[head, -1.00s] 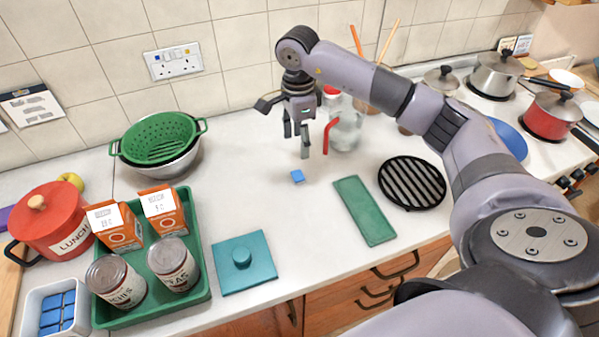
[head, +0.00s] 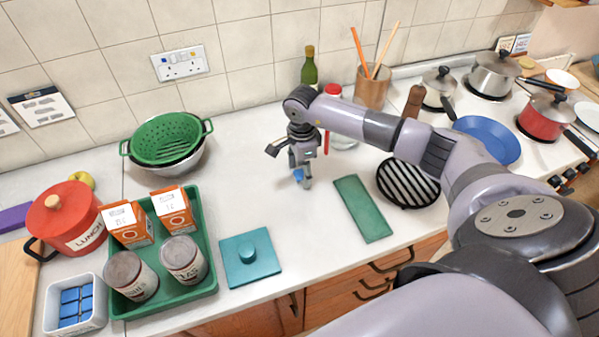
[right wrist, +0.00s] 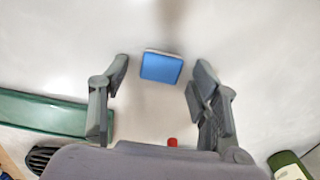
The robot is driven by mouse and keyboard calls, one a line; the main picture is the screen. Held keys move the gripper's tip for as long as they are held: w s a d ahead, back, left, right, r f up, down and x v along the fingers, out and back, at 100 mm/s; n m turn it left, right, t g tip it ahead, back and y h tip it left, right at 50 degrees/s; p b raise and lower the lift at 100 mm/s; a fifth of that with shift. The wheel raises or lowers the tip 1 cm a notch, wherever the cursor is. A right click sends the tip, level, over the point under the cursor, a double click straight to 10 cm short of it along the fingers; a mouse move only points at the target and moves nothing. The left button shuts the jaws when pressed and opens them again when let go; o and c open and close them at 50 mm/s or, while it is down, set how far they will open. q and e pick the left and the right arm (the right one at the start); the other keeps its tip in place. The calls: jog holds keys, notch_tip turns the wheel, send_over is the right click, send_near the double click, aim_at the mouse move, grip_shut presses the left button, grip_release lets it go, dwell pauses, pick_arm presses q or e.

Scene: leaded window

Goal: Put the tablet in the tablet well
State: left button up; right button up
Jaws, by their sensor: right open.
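The tablet (head: 298,175), a small blue block with a pale edge, lies on the white worktop, partly hidden by my right gripper in the head view. My right gripper (head: 301,183) points down over it, open. In the right wrist view the tablet (right wrist: 161,67) shows between and slightly beyond the spread fingertips (right wrist: 162,72), touching neither. A white tub (head: 76,305) with several similar blue blocks stands at the lower left; I cannot tell whether it is the tablet well. My left gripper is out of view.
A green tray (head: 207,287) with cans and cartons stands left of a teal knobbed lid (head: 250,262). A green slab (head: 363,208) and black grill (head: 408,183) lie to the right. A colander (head: 165,138) and bottle (head: 309,68) stand behind. Worktop around the tablet is clear.

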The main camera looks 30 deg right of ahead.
aim_at(301, 173)
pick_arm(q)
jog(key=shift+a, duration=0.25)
pick_arm(e)
jog(key=c, duration=1)
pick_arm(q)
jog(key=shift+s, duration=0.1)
pick_arm(e)
jog(key=shift+w+r, duration=0.1)
jog(key=shift+r, duration=0.45)
notch_tip(301, 173, up, 19)
jog(key=b, duration=0.5)
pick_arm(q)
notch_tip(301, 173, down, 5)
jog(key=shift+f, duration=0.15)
pick_arm(e)
jog(key=s+a+f+n, duration=0.4)
jog(key=s+a+n, duration=0.3)
jog(key=n, duration=0.3)
jog(key=s+a+f+n, duration=0.5)
jog(key=s+a+n, duration=0.2)
jog(key=n, duration=0.3)
jog(key=shift+s+n, duration=0.3)
jog(key=shift+s, duration=0.1)
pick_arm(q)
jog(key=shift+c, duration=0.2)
pick_arm(e)
jog(key=shift+f, duration=0.1)
